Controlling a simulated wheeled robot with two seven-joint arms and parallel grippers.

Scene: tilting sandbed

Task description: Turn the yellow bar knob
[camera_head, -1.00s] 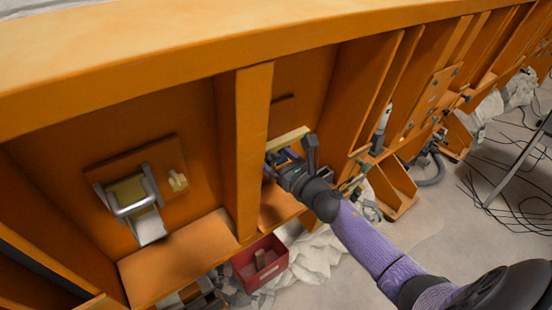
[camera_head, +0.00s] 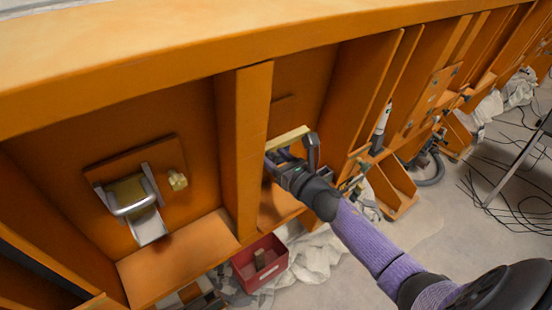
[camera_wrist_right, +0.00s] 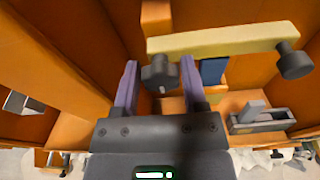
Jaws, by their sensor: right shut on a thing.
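The yellow bar (camera_wrist_right: 225,40) runs across the top of the right wrist view, with a dark round knob (camera_wrist_right: 160,73) at its left end and another dark knob (camera_wrist_right: 291,60) at its right end. In the head view the bar (camera_head: 288,138) shows as a short pale yellow strip in the bay right of the post. My right gripper (camera_wrist_right: 159,80) has its two purple fingers on either side of the left dark knob and is shut on it. In the head view my right gripper (camera_head: 276,160) is just below the bar. My left gripper is not in view.
An orange post (camera_head: 246,150) stands close left of my right gripper. Left of it, a wooden panel carries a metal handle (camera_head: 132,208) and a small yellow knob (camera_head: 178,181). A red bin (camera_head: 262,262) is below. A grey clamp-like part (camera_wrist_right: 260,118) is at lower right.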

